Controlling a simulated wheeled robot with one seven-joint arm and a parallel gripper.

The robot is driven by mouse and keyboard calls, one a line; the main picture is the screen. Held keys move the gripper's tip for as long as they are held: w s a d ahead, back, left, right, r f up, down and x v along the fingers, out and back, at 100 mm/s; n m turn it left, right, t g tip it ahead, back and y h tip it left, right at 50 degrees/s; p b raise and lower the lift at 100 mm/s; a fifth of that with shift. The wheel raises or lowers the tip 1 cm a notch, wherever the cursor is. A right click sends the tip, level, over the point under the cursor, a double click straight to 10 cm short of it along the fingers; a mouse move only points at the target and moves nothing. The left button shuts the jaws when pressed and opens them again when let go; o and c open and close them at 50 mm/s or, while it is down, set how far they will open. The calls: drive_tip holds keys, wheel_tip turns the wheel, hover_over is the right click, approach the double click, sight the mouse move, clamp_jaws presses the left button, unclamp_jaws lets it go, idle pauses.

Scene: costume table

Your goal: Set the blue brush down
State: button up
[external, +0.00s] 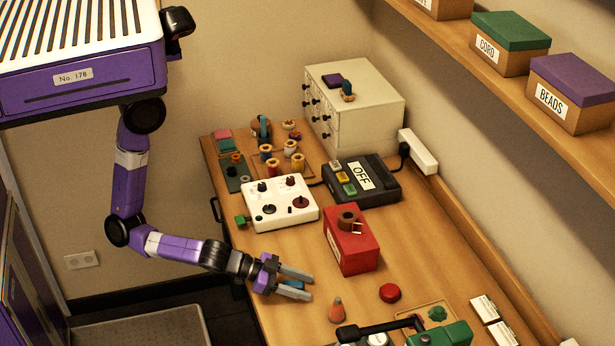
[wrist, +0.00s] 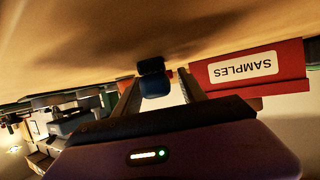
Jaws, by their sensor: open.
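The blue brush (external: 292,284) is at the left front edge area of the wooden table (external: 290,328), between the fingers of my gripper (external: 309,285). In the wrist view, which is upside down, the brush (wrist: 155,86) shows as a short blue body with a dark end against the table surface. My gripper (wrist: 158,77) is open, low over the table, with a finger on each side of the brush. The brush appears to rest on the table. The fingers partly hide it in the external view.
A red box (external: 354,248) labelled SAMPLES in the wrist view (wrist: 248,68) stands right of my gripper. A white control box (external: 281,203) lies behind. Bare table lies between.

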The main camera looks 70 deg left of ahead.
drive_tip(key=b+v, duration=0.1)
drive_tip(key=v, duration=1)
drive_tip(key=shift+s+a, duration=0.1)
drive_tip(key=shift+s, duration=0.1)
